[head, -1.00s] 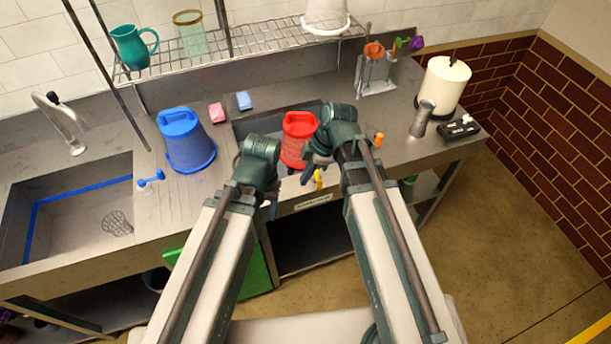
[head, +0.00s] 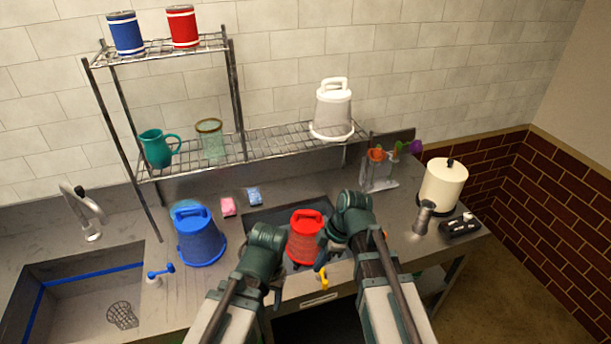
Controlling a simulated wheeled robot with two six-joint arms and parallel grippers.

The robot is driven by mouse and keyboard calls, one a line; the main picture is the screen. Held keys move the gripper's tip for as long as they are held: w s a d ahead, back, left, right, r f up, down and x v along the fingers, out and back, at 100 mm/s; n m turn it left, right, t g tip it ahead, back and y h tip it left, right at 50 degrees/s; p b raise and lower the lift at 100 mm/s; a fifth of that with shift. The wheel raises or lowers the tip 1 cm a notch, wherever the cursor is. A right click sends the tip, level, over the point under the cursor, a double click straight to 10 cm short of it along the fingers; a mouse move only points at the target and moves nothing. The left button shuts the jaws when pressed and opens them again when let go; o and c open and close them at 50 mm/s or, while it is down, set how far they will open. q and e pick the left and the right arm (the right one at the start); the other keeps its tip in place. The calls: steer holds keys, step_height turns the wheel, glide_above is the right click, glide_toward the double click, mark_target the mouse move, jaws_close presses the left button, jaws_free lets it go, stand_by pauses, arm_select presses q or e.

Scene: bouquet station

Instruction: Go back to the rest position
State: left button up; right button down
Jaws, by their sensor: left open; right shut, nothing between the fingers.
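My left gripper (head: 277,293) hangs at the end of its arm, in front of the counter and left of the red lidded bucket (head: 305,238). It is small and partly hidden by its own wrist; it is open and no object shows in it. My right gripper (head: 321,262) is beside the red bucket's right side, overlapping it in the picture. It is shut, with nothing seen held. I cannot tell whether it touches the bucket. Both forearms reach forward from the bottom edge.
A blue bucket (head: 199,238) stands left, near the sink (head: 85,300). A wire shelf (head: 270,143) holds a teal pitcher (head: 157,150), a glass (head: 211,139) and a white bucket (head: 332,112). A cream canister (head: 441,187) stands right. A yellow-handled tap (head: 322,278) is near the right gripper.

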steer(key=shift+s, duration=0.1)
steer(key=s+a+f+m+h+b, duration=0.2)
steer(key=s+m, duration=0.7)
steer(key=m, duration=0.5)
step_height(320, 180, down, 3)
steer(key=h+b, duration=0.1)
steer(key=h, duration=0.2)
steer(key=shift+r+b, duration=0.15)
steer(key=shift+b, duration=0.15)
